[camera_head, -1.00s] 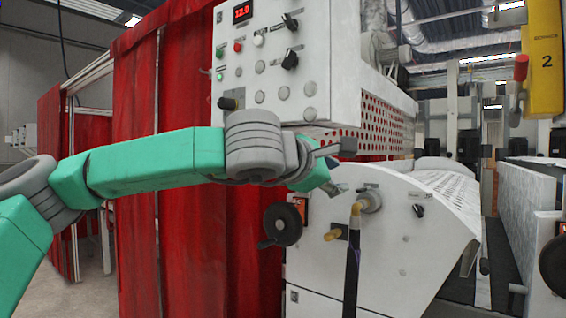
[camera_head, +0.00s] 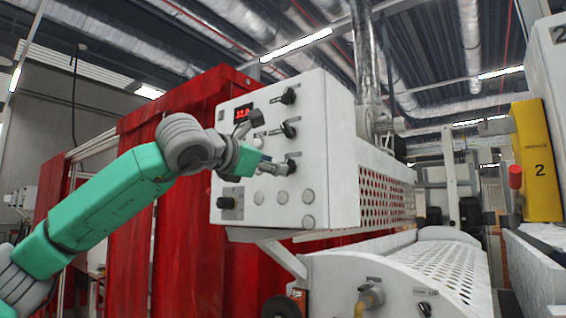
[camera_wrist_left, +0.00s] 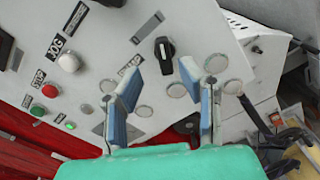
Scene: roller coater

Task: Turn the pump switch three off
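The white control panel (camera_head: 335,150) carries three black rotary switches in a column at its right side: a top switch (camera_head: 288,97), a middle switch (camera_head: 289,130) and a lowest switch (camera_head: 291,165). Their labels are too small to read. My left gripper (camera_head: 272,167) is at the lowest switch. In the left wrist view, my left gripper (camera_wrist_left: 163,78) is open, with its two blue-padded fingers apart and nothing between them. A black switch (camera_wrist_left: 165,54) lies just beyond the fingertips, in line with the gap. I cannot tell whether they touch. My right gripper is not in view.
The panel also has a red display (camera_head: 243,113), several round grey plugs (camera_head: 282,197) and a dark knob (camera_head: 228,203). The wrist view shows a red button (camera_wrist_left: 50,91) and a green button (camera_wrist_left: 38,110). The perforated roller cover (camera_head: 450,265) is below right; red curtains (camera_head: 190,240) hang behind my arm.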

